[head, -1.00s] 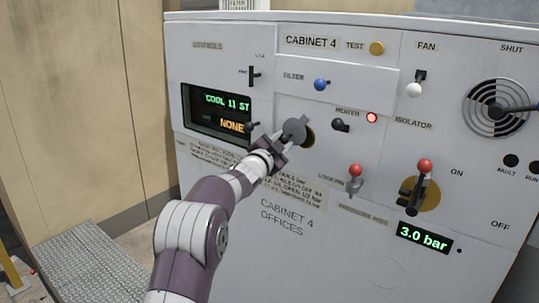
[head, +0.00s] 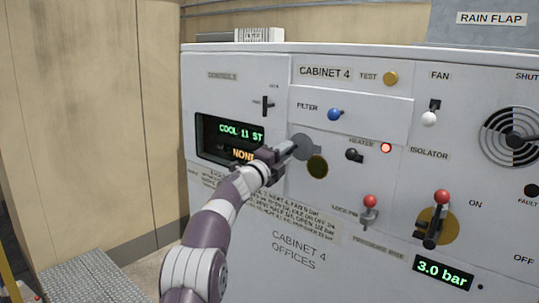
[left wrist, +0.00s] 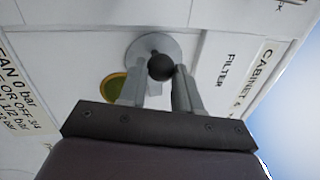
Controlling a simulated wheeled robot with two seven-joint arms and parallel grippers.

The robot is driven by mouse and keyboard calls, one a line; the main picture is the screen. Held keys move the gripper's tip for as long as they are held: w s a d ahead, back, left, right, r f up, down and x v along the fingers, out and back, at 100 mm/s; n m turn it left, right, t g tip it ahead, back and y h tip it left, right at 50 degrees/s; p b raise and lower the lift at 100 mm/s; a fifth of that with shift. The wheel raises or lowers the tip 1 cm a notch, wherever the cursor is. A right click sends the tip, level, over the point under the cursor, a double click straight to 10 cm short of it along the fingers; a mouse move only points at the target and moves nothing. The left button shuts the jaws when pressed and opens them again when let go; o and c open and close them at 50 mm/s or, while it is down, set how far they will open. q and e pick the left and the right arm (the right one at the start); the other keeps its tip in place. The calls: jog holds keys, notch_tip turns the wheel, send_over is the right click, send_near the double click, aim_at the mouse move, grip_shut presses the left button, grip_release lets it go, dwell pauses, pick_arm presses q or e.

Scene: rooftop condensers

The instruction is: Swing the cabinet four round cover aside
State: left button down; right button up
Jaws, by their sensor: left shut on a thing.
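The round cover is a small grey disc (head: 306,147) on the front of cabinet four. It sits up and to the left of a round dark opening with a brassy rim (head: 317,167), which shows almost whole below it. My left gripper (head: 286,150) is at the cover's left side, its fingers hiding part of the disc. In the left wrist view the fingers are shut on a dark ball knob (left wrist: 161,67) that stands out from the cover (left wrist: 143,48). The opening (left wrist: 114,88) shows there beside the left finger. My right gripper is not in view.
Close around the cover are the blue filter knob (head: 334,114), the black heater switch (head: 354,155), a lit red lamp (head: 386,147) and the green-lettered display (head: 240,135). Red-topped levers (head: 370,202) stand lower right. A metal step (head: 92,280) lies at lower left.

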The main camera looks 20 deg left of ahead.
pick_arm(q)
jog(key=shift+r+m+h, duration=0.4)
jog(key=shift+r+m, duration=0.35)
jog(key=shift+m, duration=0.35)
jog(key=c, duration=0.8)
grip_release()
jog(key=shift+d, duration=0.15)
jog(key=b+v, duration=0.7)
jog(key=v, duration=0.6)
jog(key=shift+d+r+b, duration=0.1)
jog(key=shift+d+b, duration=0.05)
jog(key=shift+b, duration=0.2)
